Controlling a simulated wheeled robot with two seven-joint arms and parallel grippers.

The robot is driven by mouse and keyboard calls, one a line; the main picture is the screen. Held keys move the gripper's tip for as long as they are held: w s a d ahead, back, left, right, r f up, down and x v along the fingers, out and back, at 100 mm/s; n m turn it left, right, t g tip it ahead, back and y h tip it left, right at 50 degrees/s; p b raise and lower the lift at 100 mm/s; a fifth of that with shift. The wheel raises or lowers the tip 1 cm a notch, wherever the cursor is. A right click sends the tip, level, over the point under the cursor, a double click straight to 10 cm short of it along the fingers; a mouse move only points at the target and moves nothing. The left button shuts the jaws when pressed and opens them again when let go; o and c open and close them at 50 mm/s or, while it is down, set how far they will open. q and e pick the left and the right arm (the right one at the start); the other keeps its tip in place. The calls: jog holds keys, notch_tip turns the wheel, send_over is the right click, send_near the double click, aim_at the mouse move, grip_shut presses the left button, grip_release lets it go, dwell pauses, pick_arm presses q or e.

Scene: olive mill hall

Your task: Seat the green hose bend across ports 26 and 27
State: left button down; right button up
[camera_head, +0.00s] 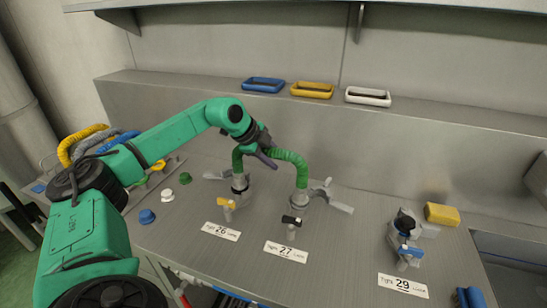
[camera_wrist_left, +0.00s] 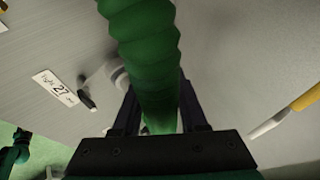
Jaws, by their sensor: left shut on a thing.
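The green hose bend (camera_head: 291,158) arches over ports 26 and 27 in the head view. My left gripper (camera_head: 266,153) is shut on its upper part; in the left wrist view the ribbed hose (camera_wrist_left: 150,50) runs between the fingers (camera_wrist_left: 155,115). The hose's left end is at grey port 26 (camera_head: 240,183), its right end at grey port 27 (camera_head: 299,198). Both ends look in line with the ports, but I cannot tell how deep they sit. Port 26 has a yellow handle (camera_head: 226,204), port 27 a black one (camera_head: 291,220). My right gripper is not in view.
Number plates 26 (camera_head: 220,231), 27 (camera_head: 286,251) and 29 (camera_head: 403,285) lie along the bench. A fitting with a blue handle (camera_head: 409,250) and a yellow block (camera_head: 442,214) are at right. Blue, yellow and white trays (camera_head: 368,97) stand on the ledge. Coloured hoses (camera_head: 80,143) and caps lie at left.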

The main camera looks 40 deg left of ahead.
pick_arm(q)
jog(key=shift+f, duration=0.1)
dwell(0.3)
jog(key=shift+f, duration=0.15)
jog(key=shift+c, duration=1.8)
grip_release()
jog(key=shift+s, duration=0.1)
jog(key=o, duration=0.4)
jog(key=shift+f, duration=0.1)
jog(key=shift+c, duration=0.2)
